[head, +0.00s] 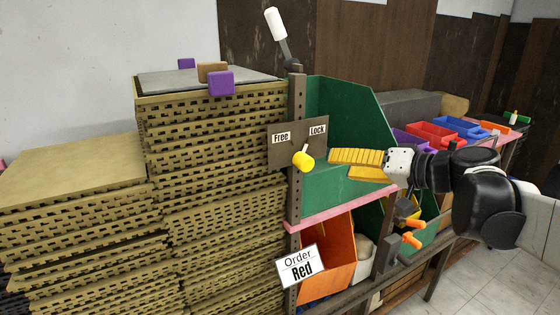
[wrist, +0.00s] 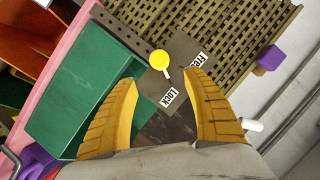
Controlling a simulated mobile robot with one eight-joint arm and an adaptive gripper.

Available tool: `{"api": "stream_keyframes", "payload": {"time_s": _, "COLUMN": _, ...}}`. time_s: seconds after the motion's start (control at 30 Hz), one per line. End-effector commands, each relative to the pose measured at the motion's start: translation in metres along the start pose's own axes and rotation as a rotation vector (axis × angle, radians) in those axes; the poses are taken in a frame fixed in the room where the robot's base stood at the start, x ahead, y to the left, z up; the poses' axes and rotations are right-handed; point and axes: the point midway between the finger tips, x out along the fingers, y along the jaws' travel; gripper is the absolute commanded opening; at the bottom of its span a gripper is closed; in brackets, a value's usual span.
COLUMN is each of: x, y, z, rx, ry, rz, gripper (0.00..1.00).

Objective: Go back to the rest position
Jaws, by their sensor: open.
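My gripper (head: 340,164) is in front of the shelf rack, to the right of a brown panel (head: 284,154) marked Free and Lock. Its two ribbed yellow fingers point left toward the panel, with nothing between them. In the wrist view my gripper (wrist: 161,80) is open, with the fingers wide apart. A yellow knob (head: 303,160) on a short stalk sits on the panel, below and between the two labels. The knob also shows in the wrist view (wrist: 159,59), beyond the fingertips and apart from them.
Stacked tan perforated sheets (head: 215,130) fill the left, with purple (head: 221,83) and brown (head: 211,71) blocks on top. A green bin (head: 345,105) stands behind my fingers. An orange bin (head: 328,262) and an Order Red sign (head: 301,266) are below.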

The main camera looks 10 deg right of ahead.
Motion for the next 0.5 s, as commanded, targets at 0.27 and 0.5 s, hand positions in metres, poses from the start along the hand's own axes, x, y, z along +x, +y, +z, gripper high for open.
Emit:
{"api": "stream_keyframes", "payload": {"time_s": 0.27, "x": -0.001, "y": 0.000, "z": 0.000, "rx": 0.000, "ry": 0.000, "rz": 0.000, "gripper": 0.58}}
{"api": "stream_keyframes", "payload": {"time_s": 0.5, "x": 0.019, "y": 0.019, "z": 0.072, "rx": -0.005, "ry": -0.092, "rz": 0.061, "gripper": 0.58}}
